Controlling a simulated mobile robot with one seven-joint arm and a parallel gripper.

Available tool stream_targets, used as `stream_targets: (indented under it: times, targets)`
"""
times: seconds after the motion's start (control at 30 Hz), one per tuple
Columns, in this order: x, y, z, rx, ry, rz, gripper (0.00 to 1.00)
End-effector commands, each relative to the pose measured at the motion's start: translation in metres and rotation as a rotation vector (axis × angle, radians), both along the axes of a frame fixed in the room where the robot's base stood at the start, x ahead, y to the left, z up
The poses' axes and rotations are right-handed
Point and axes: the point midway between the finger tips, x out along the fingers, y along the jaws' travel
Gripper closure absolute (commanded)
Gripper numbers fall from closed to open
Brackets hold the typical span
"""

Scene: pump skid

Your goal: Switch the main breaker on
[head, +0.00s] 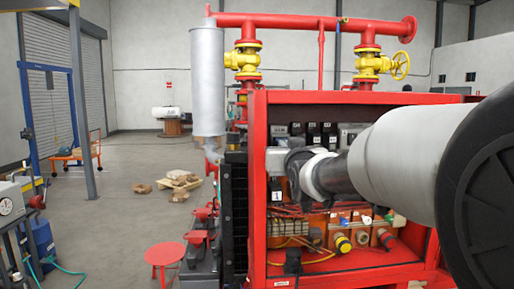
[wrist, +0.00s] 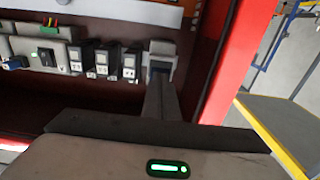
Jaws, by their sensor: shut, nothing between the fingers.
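The main breaker looks to be the grey boxy unit (wrist: 161,48) at the end of the device row in the wrist view. In the head view it seems to be the pale box (head: 276,158) at the left of the red-framed cabinet, partly behind my gripper. My gripper (wrist: 158,78) is shut and empty. Its fingers point at the dark front recess of this unit, and the tips overlap its lower edge. I cannot tell whether they touch it. The breaker's lever and its position are hidden or too small to tell.
Several small dark breakers (wrist: 103,62) and a module with a green light (wrist: 45,57) sit beside the unit. The red cabinet frame (head: 258,200) stands close around my arm. A red stool (head: 165,256) stands on open floor at left.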

Motion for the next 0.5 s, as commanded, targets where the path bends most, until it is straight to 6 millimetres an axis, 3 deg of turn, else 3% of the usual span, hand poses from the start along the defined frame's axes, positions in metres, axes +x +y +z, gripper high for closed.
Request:
stream_targets:
  times: [0.03,0.1,0.5]
  targets:
    - [-0.003,0.000,-0.012,0.000,0.016,-0.001,1.00]
    - [-0.009,0.000,-0.015,0.000,0.021,-0.001,1.00]
    - [-0.041,0.000,-0.017,0.001,0.019,0.000,1.00]
